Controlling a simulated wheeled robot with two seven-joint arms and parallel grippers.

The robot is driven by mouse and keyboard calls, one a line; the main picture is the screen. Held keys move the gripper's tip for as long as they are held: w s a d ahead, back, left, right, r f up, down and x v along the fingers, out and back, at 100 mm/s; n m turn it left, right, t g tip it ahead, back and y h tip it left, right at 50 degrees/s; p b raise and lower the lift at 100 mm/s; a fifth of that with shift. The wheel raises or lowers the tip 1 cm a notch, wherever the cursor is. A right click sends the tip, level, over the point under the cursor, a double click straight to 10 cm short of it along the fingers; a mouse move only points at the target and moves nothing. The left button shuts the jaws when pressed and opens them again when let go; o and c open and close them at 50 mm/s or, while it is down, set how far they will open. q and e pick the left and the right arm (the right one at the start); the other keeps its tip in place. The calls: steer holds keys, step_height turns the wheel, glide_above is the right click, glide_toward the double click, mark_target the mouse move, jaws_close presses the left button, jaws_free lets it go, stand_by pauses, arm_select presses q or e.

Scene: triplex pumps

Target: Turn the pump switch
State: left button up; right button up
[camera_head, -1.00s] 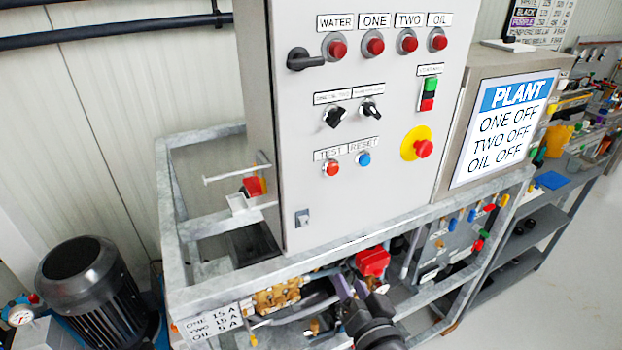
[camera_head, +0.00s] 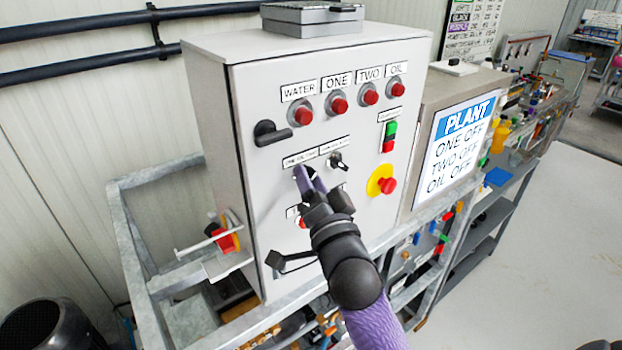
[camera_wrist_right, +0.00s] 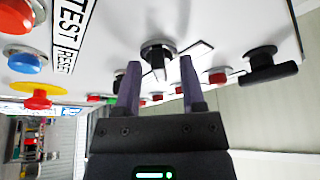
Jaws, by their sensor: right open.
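The grey pump control cabinet (camera_head: 255,210) stands in the middle of the head view. Two black rotary switches sit on its door under small labels. The right-hand one (camera_head: 337,160) shows clearly; the left-hand one is mostly hidden by my right gripper (camera_head: 309,178). In the right wrist view, a black switch knob (camera_wrist_right: 157,55) lies ahead of and between the two purple fingers of my right gripper (camera_wrist_right: 160,84). The fingers are open and a gap shows on each side of the knob. I cannot tell whether they touch it. My left gripper is not in view.
Red lamps (camera_head: 338,104) and a black handle (camera_head: 268,132) sit above the switches. A yellow-backed red button (camera_head: 387,185) is to the right, near a plant display (camera_head: 457,150) reading ONE OFF, TWO OFF, OIL OFF. A red-and-blue button pair is partly hidden by my gripper.

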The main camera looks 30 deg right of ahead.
jaws_close()
steer(key=shift+n, duration=0.4)
steer(key=shift+d+n+g+y+p, duration=0.15)
steer(key=shift+n+y+p, duration=0.3)
steer(key=shift+n+y, duration=2.55)
steer(key=shift+n+g+y+p, duration=0.1)
steer(key=shift+n+y+p, duration=0.55)
steer(key=shift+n, duration=4.35)
steer(key=shift+d+n+g+y+p, duration=0.2)
steer(key=shift+n+y, duration=1.95)
steer(key=shift+n, duration=1.85)
steer(key=shift+a+n, duration=0.15)
steer(key=shift+n, duration=0.15)
